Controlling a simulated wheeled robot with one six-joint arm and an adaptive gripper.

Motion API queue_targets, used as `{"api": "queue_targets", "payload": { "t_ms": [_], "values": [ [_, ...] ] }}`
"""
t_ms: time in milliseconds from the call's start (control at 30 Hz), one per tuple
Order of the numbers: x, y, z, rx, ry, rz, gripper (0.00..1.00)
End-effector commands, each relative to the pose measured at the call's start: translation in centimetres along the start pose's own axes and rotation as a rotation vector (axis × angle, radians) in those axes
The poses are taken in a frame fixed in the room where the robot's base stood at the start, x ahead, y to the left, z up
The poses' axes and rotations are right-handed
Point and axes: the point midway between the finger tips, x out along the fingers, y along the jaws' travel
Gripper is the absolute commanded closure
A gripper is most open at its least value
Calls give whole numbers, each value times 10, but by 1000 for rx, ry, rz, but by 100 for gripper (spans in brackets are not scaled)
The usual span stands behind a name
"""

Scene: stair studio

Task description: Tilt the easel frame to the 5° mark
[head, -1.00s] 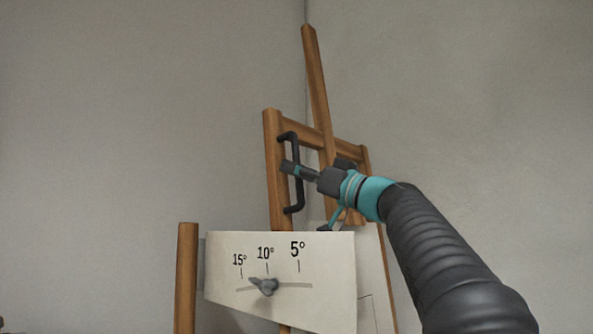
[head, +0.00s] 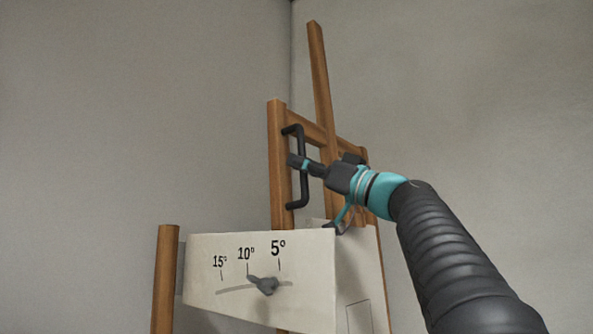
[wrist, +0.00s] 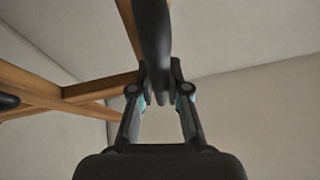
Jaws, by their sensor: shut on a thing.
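The wooden easel frame (head: 279,180) stands in the middle of the head view with a black bar handle (head: 299,190) on its left upright. My gripper (head: 301,162) is shut on the handle's upper-middle part; in the wrist view the handle (wrist: 153,40) runs between the fingers (wrist: 160,98). A pale scale panel (head: 210,250) in front carries the marks 15°, 10° and 5° (head: 278,249). A grey pointer (head: 265,285) lies on its curved line, its body between 10° and 5° and its left end close to the 10° mark. The fingertips are partly hidden by the handle.
A wooden post (head: 165,280) stands left of the panel. The panel's box (head: 355,270) extends to the right, below my arm. Plain walls meet in a corner behind the easel. Open space lies left of the frame.

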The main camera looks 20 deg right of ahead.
Motion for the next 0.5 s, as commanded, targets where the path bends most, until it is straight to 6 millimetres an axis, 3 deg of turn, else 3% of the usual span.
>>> {"api": "queue_targets", "payload": {
  "t_ms": [67,100,200,500],
  "values": [
    [0,0,0,0,1,1,100],
    [1,0,0,1,1,0,78],
    [1,0,0,1,0,0,59],
    [0,0,0,1,0,0,59]
  ]
}}
